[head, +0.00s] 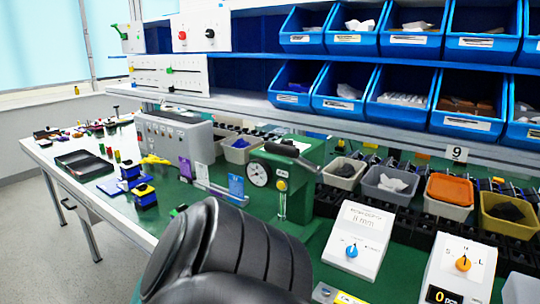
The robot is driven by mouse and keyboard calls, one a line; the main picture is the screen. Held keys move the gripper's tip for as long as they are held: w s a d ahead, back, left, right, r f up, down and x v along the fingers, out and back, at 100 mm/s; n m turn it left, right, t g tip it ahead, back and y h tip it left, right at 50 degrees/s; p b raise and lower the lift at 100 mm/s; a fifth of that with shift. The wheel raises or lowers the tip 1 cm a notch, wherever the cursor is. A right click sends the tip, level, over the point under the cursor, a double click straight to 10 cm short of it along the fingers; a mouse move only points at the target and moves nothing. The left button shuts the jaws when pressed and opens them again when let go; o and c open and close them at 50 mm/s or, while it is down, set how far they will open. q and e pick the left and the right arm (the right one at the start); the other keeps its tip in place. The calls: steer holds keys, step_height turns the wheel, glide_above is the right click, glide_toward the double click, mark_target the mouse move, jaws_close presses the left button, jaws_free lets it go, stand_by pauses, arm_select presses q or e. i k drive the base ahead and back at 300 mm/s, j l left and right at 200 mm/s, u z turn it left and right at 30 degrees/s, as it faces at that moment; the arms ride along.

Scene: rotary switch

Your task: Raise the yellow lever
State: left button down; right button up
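I cannot pick out a yellow lever for certain. A white panel (150,77) with small coloured sliders stands on the shelf at the left; one slider (169,71) is green, and the others are too small to read. A small box (132,38) at the upper left has a green and yellowish part on its side. No gripper fingers show.
A green press with a gauge (259,174) stands mid-table. A white box with a blue knob (352,250) and one with an orange knob (463,263) stand at the right. Blue bins (408,45) fill the shelves. The floor at left is clear.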

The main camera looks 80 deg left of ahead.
mark_target(151, 160)
steer(key=u, duration=3.5)
steer(key=i+j+z, duration=0.1)
steer(key=i+j, duration=0.75)
steer(key=j, duration=0.25)
steer(key=z, duration=0.05)
